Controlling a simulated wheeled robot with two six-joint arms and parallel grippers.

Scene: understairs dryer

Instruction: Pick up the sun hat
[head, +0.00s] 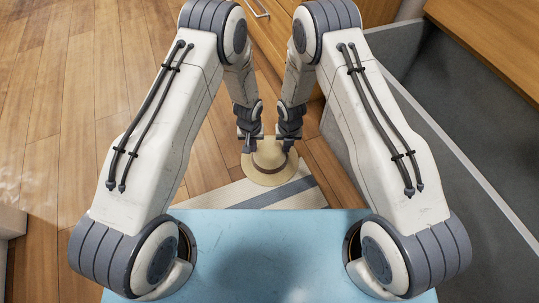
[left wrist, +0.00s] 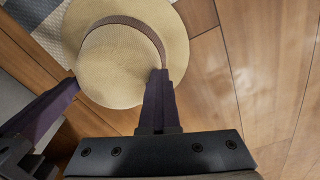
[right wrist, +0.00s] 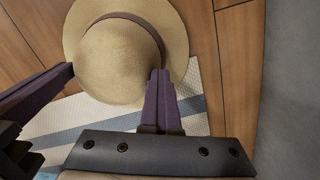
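The straw sun hat (head: 268,167) has a wide brim and a brown band. It is seen crown up over the edge of a striped rug, in front of my two arms. My left gripper (head: 250,141) is at the hat's left side and my right gripper (head: 288,141) at its right side. In the left wrist view the hat (left wrist: 118,62) lies at the tips of two spread fingers (left wrist: 116,79). In the right wrist view the hat (right wrist: 112,60) also lies at two spread fingers (right wrist: 114,70). I cannot tell whether any finger touches it.
The striped rug (head: 290,192) lies on a wooden plank floor (head: 60,90). A wooden cabinet front with a handle (head: 257,8) stands beyond my arms. A grey-walled bin or enclosure (head: 440,120) is at the right.

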